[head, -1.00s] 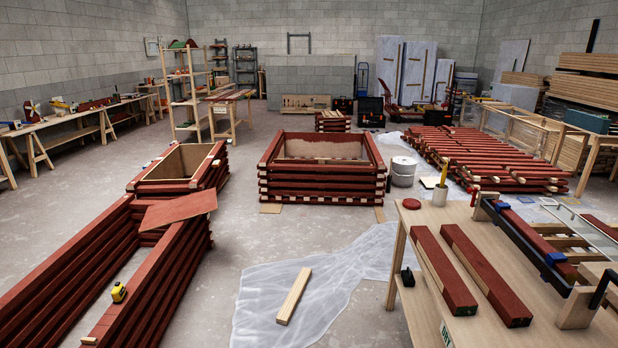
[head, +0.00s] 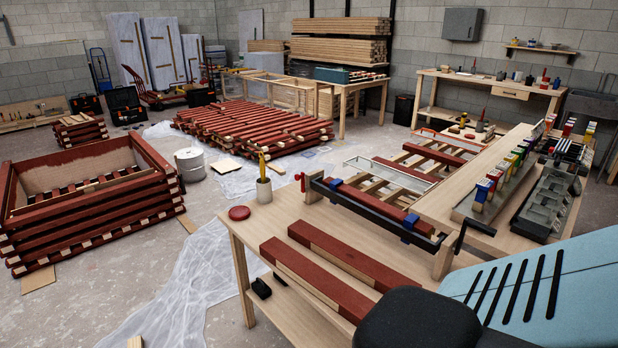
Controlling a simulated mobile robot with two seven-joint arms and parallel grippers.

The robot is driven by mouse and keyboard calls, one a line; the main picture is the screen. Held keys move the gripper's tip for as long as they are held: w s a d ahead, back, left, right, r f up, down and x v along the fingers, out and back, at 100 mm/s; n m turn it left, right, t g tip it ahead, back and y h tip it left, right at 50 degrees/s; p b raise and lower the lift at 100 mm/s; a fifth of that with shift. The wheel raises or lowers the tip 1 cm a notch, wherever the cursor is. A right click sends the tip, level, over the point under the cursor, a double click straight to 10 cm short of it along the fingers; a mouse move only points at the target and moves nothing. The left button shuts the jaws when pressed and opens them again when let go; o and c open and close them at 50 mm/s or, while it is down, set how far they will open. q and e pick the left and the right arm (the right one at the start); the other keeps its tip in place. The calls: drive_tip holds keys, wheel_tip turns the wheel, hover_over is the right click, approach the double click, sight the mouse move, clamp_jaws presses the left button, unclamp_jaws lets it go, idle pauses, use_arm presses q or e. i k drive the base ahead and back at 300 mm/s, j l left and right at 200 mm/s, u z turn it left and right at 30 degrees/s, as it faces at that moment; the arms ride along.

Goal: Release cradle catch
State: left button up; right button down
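A cradle (head: 372,212) with wooden end blocks, dark rails and blue clamps (head: 410,224) stands on the light wooden workbench (head: 262,222). A red batten lies along it between the clamps. A small red knob or lever (head: 302,178) is at its far left end, and a black crank-like handle (head: 461,232) is at its near right end. I cannot tell which part is the catch or how it is set. Neither of my grippers is in view.
Two red-painted battens (head: 327,272) lie on the bench before the cradle. A pencil cup (head: 264,190) and a red disc (head: 239,213) are near its left corner. Coloured-handled tools (head: 492,182) and a grey divided tray (head: 552,202) stand at the right.

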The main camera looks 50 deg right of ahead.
sight(297, 176)
drive_tip(key=i+j+z, duration=0.25)
drive_tip(key=i+z, duration=0.2)
drive_tip(key=i+j+z, duration=0.45)
drive_tip(key=i+j, duration=0.05)
drive_tip(key=i, duration=0.1)
